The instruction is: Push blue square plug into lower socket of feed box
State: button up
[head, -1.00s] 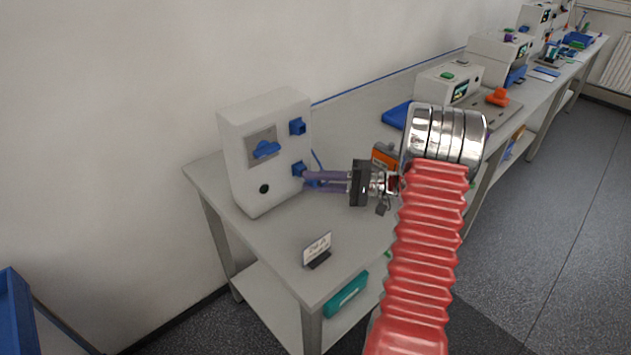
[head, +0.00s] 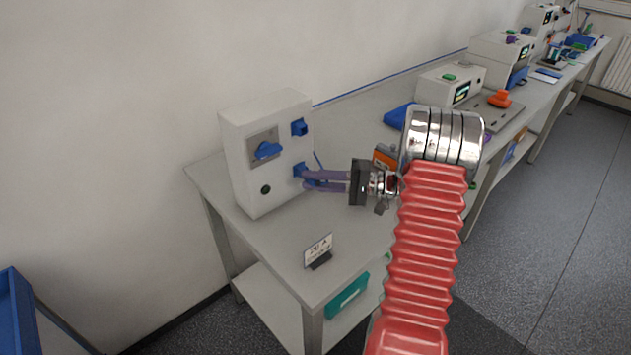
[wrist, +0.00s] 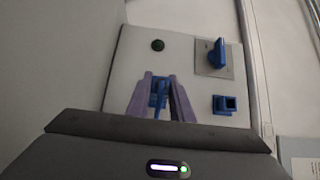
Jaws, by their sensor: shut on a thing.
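The white feed box (head: 239,150) stands at the left end of the bench. Its upper blue socket (head: 299,128) is empty; it also shows in the wrist view (wrist: 226,104). My gripper (head: 304,177) has its purple fingers shut on the blue plug (wrist: 158,96), right at the lower socket (head: 299,169). The fingertips are close against the box's face. The fingers and plug hide most of the lower socket, so I cannot tell how deep the plug sits. A blue cable (head: 318,160) shows behind the fingers.
A blue rotary handle (head: 267,150) and a dark green button (head: 266,189) are on the box front. A small sign (head: 318,250) stands near the bench's front edge. An orange-grey device (head: 384,157) is behind my wrist. The bench between box and sign is clear.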

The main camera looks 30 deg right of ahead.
jog(key=shift+w, duration=0.3)
dwell(0.4)
jog(key=o, duration=0.9)
jog(key=shift+s, duration=0.1)
jog(key=v, duration=1.3)
jog(key=shift+s+d, duration=0.15)
jog(key=shift+d, duration=0.1)
